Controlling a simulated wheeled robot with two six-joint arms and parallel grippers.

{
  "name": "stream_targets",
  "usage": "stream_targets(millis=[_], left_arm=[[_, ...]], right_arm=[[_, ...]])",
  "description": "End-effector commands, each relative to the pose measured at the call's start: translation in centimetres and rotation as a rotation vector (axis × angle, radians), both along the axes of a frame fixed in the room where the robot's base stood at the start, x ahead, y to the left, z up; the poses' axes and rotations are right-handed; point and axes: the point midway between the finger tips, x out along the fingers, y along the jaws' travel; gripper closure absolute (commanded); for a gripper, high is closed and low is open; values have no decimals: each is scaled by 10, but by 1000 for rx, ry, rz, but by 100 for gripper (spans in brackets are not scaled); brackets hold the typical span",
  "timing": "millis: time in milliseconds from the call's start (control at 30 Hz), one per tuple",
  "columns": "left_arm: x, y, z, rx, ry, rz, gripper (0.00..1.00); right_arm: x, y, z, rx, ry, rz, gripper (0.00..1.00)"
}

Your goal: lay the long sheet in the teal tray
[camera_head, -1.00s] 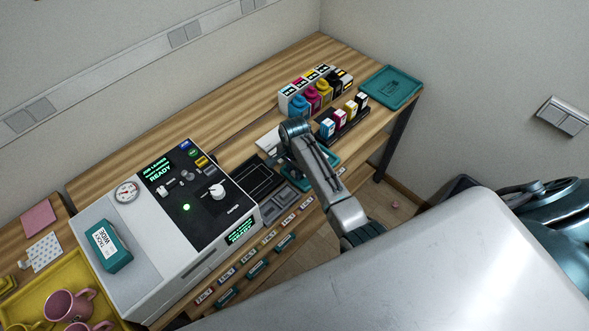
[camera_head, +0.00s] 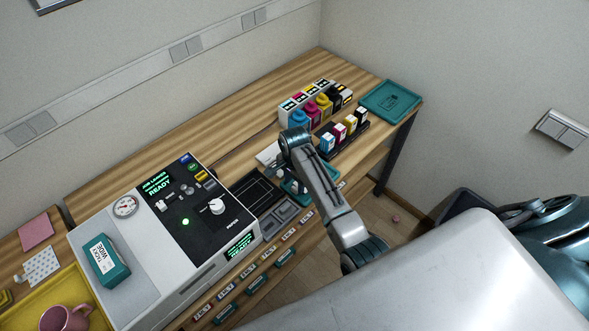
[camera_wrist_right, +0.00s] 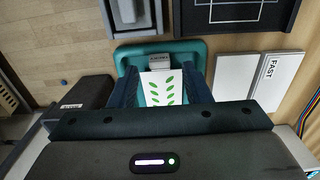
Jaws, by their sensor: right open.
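A white sheet with green leaf prints (camera_wrist_right: 162,88) lies on a small teal tray (camera_wrist_right: 190,48) in the right wrist view, under a grey clip-like block at its far end. The tray also shows in the head view (camera_head: 300,188), partly hidden by my right arm. My right gripper (camera_wrist_right: 161,78) is open, its two dark fingers on either side of the sheet. I cannot tell whether they touch it. Another teal tray (camera_head: 391,100) with a mug outline lies empty at the table's far right corner. My left gripper is not in view.
A white card marked FAST (camera_wrist_right: 272,80) and a dark box (camera_wrist_right: 87,92) flank the small tray. Ink bottles (camera_head: 318,107) and small cartons (camera_head: 344,133) stand behind my arm. A press machine (camera_head: 165,235) fills the left. The table's back strip is clear.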

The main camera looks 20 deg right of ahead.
Motion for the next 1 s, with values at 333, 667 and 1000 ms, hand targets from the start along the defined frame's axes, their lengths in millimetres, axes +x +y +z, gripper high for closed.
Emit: stream_targets(millis=[333,667,1000], left_arm=[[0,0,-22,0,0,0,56],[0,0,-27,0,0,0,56],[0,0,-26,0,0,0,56]], right_arm=[[0,0,73,-1,-4,-1,56],[0,0,101,0,0,-1,56],[0,0,101,0,0,-1,56]])
